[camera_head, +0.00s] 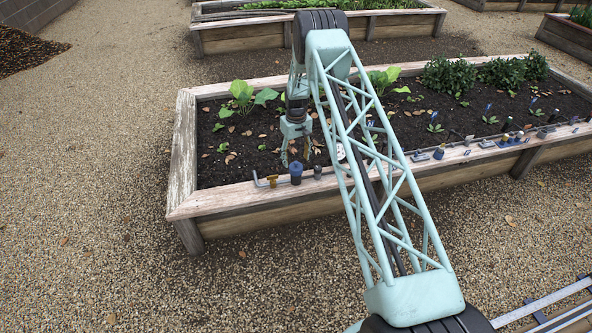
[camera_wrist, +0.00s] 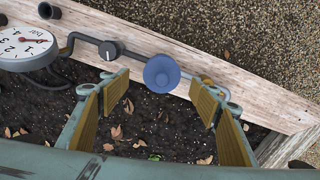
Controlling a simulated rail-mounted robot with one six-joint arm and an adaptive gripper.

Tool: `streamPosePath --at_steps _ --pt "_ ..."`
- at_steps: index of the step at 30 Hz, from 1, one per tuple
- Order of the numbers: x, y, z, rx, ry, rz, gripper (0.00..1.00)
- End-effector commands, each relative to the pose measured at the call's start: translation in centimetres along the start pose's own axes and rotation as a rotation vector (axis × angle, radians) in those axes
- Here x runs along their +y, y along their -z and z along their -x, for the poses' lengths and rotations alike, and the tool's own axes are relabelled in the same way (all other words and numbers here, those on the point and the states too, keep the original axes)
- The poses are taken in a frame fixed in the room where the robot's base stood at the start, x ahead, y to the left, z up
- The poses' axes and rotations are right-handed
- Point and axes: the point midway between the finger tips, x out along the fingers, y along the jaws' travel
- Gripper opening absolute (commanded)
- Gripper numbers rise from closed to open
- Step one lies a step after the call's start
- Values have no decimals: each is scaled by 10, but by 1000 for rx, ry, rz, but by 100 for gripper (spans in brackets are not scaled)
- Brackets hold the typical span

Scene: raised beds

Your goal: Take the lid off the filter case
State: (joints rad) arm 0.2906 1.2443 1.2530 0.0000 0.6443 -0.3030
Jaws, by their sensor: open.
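The blue filter case (camera_head: 296,174) stands on the front plank of the raised bed, on a grey pipe line. In the wrist view I look down on its round blue top (camera_wrist: 162,73), which I take for the lid; it appears to be on the case. My gripper (camera_head: 295,160) is open and empty, pointing down over the bed's near edge. In the wrist view its two yellow-padded fingers (camera_wrist: 163,92) stand left and right of the blue top, with a gap on each side. I cannot tell the exact height of the fingertips over the lid.
A dark knob (camera_wrist: 108,50) on the pipe is close to the left finger. A white pressure gauge (camera_wrist: 25,47) stands farther left. A brass fitting (camera_head: 272,181) is close beside the case. More small fittings (camera_head: 438,153) line the plank (camera_head: 225,200) to the right.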

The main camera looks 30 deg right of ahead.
Motion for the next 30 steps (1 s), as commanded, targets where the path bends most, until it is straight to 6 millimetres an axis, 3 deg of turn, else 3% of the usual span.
streamPosePath --at_steps 14,30 --pt "0 0 -5 0 0 0 57" --pt "-3 2 -51 0 0 0 57"
